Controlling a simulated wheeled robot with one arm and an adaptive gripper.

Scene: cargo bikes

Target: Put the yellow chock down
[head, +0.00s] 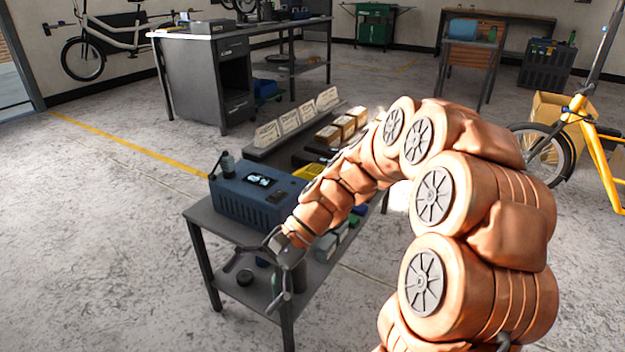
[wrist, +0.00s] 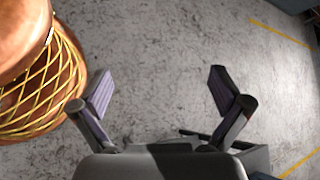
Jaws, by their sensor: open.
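My gripper (head: 279,269) hangs at the near edge of the low grey bench (head: 210,217). In the wrist view my gripper (wrist: 160,91) has its two fingers spread wide, with only bare concrete floor behind the gap. It holds nothing. A small yellow piece (head: 310,172) shows on the bench behind the blue box, partly hidden by my arm. I cannot tell whether it is the yellow chock. No chock shows in the wrist view.
A dark blue box with a small screen (head: 256,190) stands on the bench. Behind it are several cream cards (head: 290,122) and small cartons (head: 341,127). A yellow bike (head: 590,140) stands at right. The floor at left is clear.

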